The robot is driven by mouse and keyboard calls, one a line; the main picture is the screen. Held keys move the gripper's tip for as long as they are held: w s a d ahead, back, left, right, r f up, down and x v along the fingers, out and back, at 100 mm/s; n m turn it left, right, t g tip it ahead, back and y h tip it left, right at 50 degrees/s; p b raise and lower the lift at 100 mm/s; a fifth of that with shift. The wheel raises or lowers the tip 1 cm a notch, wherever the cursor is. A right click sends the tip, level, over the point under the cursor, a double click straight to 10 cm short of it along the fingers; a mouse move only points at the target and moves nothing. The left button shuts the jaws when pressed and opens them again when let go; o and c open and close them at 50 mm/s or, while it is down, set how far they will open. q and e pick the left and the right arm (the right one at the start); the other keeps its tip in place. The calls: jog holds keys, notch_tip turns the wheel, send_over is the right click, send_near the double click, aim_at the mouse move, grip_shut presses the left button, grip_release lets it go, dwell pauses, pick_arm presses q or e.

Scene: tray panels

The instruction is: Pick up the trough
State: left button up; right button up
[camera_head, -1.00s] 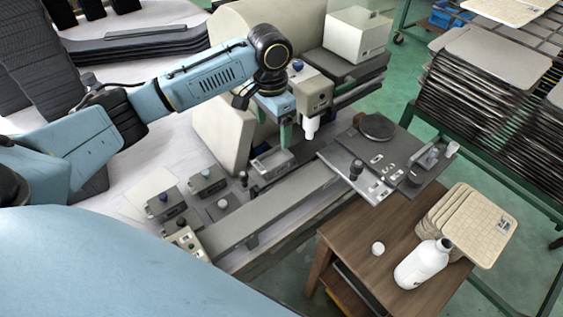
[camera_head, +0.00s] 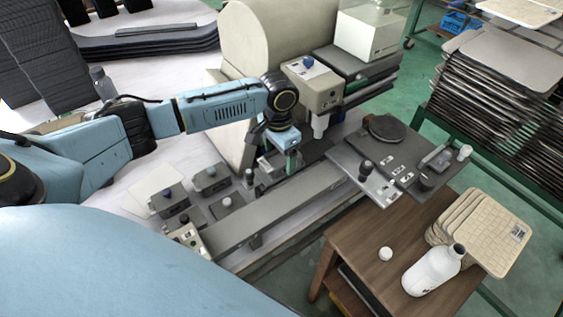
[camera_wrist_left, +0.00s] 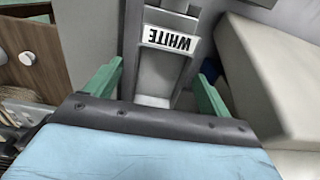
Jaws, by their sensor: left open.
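What looks like the trough is a small grey metal piece (camera_head: 267,172) on the machine bed in the head view, partly hidden by my left gripper. In the left wrist view a grey metal part (camera_wrist_left: 150,68) with an upside-down "WHITE" label lies between the fingers. My left gripper (camera_head: 281,162) points down over the grey piece. Its green fingers are open, one on each side of that part in the wrist view (camera_wrist_left: 158,72). I cannot tell whether they touch it. My right gripper is not in view.
A beige machine head (camera_head: 313,85) with a nozzle stands just right of the gripper. Small control boxes (camera_head: 212,178) sit at the left. A wooden table (camera_head: 360,250) holds a white bottle (camera_head: 432,272), a cap and tan panels. Racks of trays stand at the right.

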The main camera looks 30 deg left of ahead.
pick_arm(q)
notch_tip(320, 180, down, 2)
jog(key=shift+f, duration=0.15)
jog(key=c, duration=1.2)
jog(key=shift+c, duration=0.2)
